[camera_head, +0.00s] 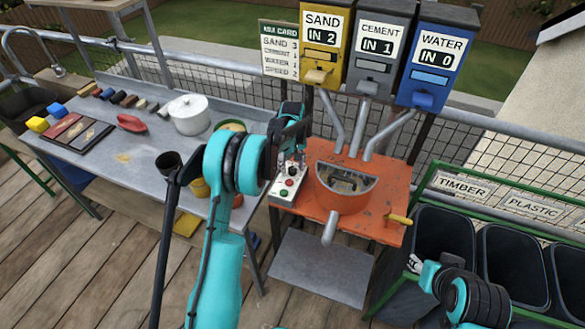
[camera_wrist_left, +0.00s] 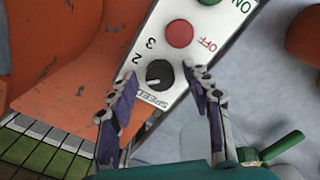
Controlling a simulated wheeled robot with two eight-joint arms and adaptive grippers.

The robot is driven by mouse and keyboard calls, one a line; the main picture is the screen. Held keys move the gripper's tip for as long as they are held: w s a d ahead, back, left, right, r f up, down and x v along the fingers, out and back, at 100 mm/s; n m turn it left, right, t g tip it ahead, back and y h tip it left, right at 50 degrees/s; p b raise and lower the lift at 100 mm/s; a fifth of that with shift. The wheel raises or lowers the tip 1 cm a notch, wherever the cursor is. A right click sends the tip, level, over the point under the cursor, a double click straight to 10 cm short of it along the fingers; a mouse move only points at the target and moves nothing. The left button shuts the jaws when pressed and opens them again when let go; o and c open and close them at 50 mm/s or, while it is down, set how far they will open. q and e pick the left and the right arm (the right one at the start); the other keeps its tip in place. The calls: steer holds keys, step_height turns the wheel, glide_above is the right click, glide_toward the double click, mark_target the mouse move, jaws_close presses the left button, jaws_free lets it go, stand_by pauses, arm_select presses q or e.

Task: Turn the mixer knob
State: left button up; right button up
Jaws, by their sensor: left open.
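The mixer knob (camera_wrist_left: 159,73) is a round black dial with a white pointer mark, beside the word SPEED and the numbers 2 and 3. It sits on a pale control box (camera_head: 285,195) left of the orange mixer bowl (camera_head: 342,198). A red OFF button (camera_wrist_left: 179,33) and a green ON button (camera_wrist_left: 209,2) share the box. My left gripper (camera_wrist_left: 163,92) is open and empty, its fingers on either side of the knob in the wrist view. In the head view my left gripper (camera_head: 290,158) hangs over the box's far end. Contact with the knob cannot be told.
Sand (camera_head: 325,45), cement (camera_head: 379,45) and water (camera_head: 437,58) dispensers stand behind the bowl, with chutes down to it. A grey workbench (camera_head: 125,165) with a white pot (camera_head: 189,114) lies left. Dark bins (camera_head: 441,240) stand right, near my right arm.

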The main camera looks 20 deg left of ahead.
arm_select(q)
steer(key=shift+c, duration=0.2)
jaws_close()
steer(key=shift+m, duration=0.3)
steer(key=m, duration=0.4)
steer(key=shift+m, duration=2)
